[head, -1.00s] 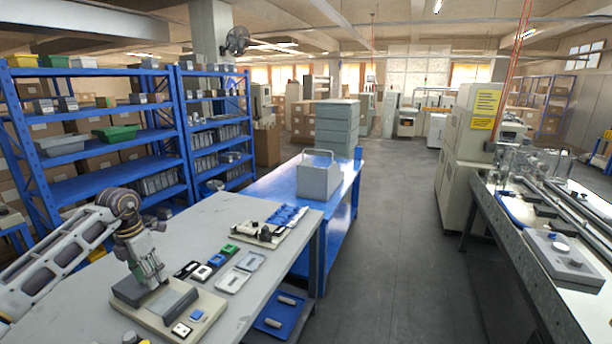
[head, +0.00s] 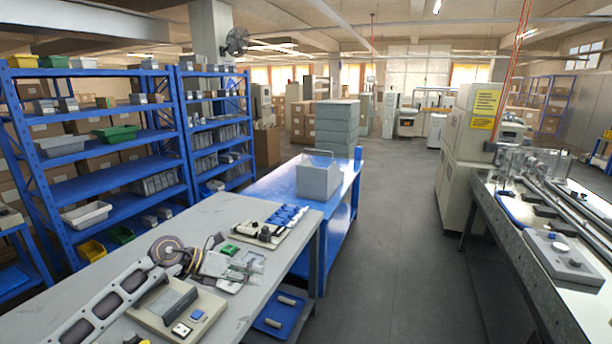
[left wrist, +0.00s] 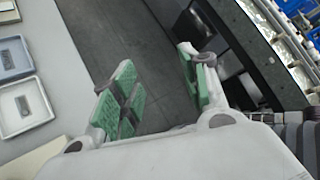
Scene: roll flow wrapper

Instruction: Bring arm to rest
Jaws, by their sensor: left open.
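My left arm reaches in from the lower left over the grey worktable (head: 215,212). In the left wrist view, the two green-padded fingers of my left gripper (left wrist: 160,78) stand apart. Only dark grey floor shows between them, so the gripper is empty. My right gripper is not in view.
Small trays (left wrist: 24,105) lie beside the left gripper. A board with blue and white parts (head: 270,228) lies farther back on the table. A blue tray (head: 280,315) sits lower beside the table. Blue shelving (head: 110,195) stands left; floor (head: 400,230) is clear.

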